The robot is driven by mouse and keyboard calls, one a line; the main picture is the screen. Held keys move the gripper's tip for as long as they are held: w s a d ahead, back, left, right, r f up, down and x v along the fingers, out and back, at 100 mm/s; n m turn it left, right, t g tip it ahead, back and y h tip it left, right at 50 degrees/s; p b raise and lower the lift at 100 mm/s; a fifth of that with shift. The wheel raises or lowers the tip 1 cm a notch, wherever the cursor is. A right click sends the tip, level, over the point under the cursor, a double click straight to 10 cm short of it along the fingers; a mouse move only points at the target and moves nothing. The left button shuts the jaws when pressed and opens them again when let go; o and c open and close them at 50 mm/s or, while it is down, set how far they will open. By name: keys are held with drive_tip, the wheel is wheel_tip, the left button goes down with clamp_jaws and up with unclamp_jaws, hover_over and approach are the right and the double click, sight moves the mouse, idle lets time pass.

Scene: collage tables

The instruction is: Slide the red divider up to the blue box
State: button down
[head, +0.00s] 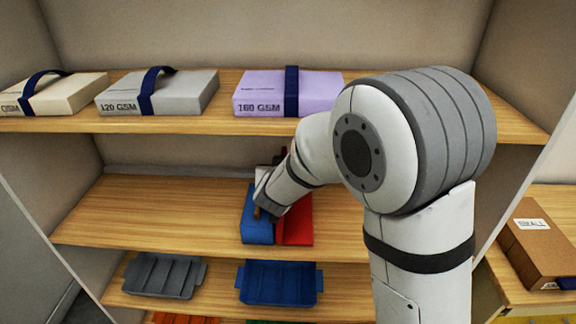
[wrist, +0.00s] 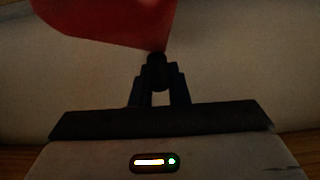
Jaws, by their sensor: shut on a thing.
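The red divider (head: 297,226) stands on the middle shelf, its flat red base showing right of the blue box (head: 257,230). Their front ends look side by side, with at most a narrow gap; my wrist hides the parts behind, so I cannot tell whether they touch along their length. In the wrist view the red panel (wrist: 115,22) fills the upper left and meets the fingertips. My gripper (wrist: 158,62) is shut on the divider. In the head view my gripper hangs over the blue box and divider, its fingertips mostly hidden.
Three strapped paper packs, cream (head: 55,92), grey (head: 185,95) and purple (head: 265,95), lie on the upper shelf (head: 225,85). The middle shelf is clear left of the blue box (head: 150,205). Grey (head: 165,275) and blue trays (head: 278,282) sit below. A brown box (head: 540,245) stands at right.

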drive_tip(key=shift+w+r, duration=0.15)
drive_tip(key=shift+r, duration=0.05)
drive_tip(key=c, duration=1.8)
unclamp_jaws()
drive_tip(key=shift+d, duration=0.1)
drive_tip(key=o, duration=0.3)
drive_tip(key=shift+w+f, duration=0.15)
drive_tip(key=shift+o, duration=0.5)
drive_tip(key=shift+s, duration=0.2)
drive_tip(key=v, duration=0.7)
drive_tip(key=shift+s, duration=0.4)
